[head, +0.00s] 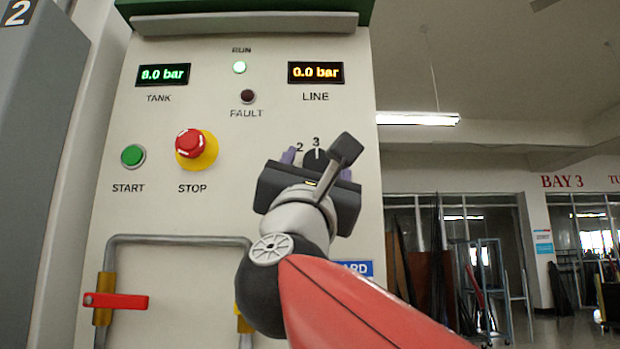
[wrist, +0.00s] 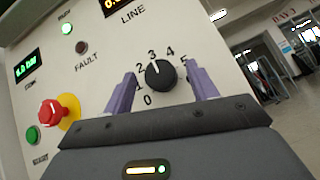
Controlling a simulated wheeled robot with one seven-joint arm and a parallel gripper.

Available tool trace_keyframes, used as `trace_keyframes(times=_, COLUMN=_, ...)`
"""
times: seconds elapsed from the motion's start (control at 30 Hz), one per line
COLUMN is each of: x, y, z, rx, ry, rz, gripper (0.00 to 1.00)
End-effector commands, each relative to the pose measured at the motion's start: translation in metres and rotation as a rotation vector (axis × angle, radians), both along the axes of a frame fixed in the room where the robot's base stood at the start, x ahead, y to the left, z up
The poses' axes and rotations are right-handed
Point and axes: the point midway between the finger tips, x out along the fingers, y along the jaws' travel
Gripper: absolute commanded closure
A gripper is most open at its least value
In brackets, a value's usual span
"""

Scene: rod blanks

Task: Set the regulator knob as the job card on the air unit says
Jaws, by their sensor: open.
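The regulator knob (wrist: 161,75) is black and round, on the air unit's pale panel (head: 230,110), with a scale from 0 to 5 around it. Its white pointer line points at about 3. In the head view the knob (head: 316,157) is partly hidden behind my gripper (head: 317,165). In the wrist view my gripper (wrist: 161,72) is open, its purple fingers on either side of the knob; I cannot tell if they touch it. The job card (head: 357,268) shows only as a blue corner reading "ARD"; my arm hides the rest.
The tank display (head: 163,74) reads 8.0 bar and the line display (head: 315,72) 0.0 bar. The run lamp (head: 239,67) is lit green; the fault lamp (head: 247,96) is dark. The red stop button (head: 191,143), green start button (head: 133,155) and red-handled valve (head: 115,300) are to the left.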

Motion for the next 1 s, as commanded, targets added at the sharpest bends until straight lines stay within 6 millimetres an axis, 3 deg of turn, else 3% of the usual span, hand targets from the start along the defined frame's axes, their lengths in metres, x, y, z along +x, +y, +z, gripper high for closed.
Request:
trace_keyframes(times=0.13, x=-0.0001, y=0.0000, z=-0.0004, rx=0.000, ry=0.000, rz=0.000, gripper=0.44)
trace_keyframes(times=0.47, x=-0.0002, y=0.0001, z=-0.0005, rx=-0.001, ry=0.000, rz=-0.001, gripper=0.87)
trace_keyframes(times=0.77, x=-0.0004, y=-0.0012, z=-0.0022, rx=-0.039, ry=0.000, rz=-0.002, gripper=0.87)
trace_keyframes(times=1.0, x=-0.0007, y=-0.0037, z=-0.0044, rx=-0.176, ry=0.004, rz=-0.002, gripper=0.87)
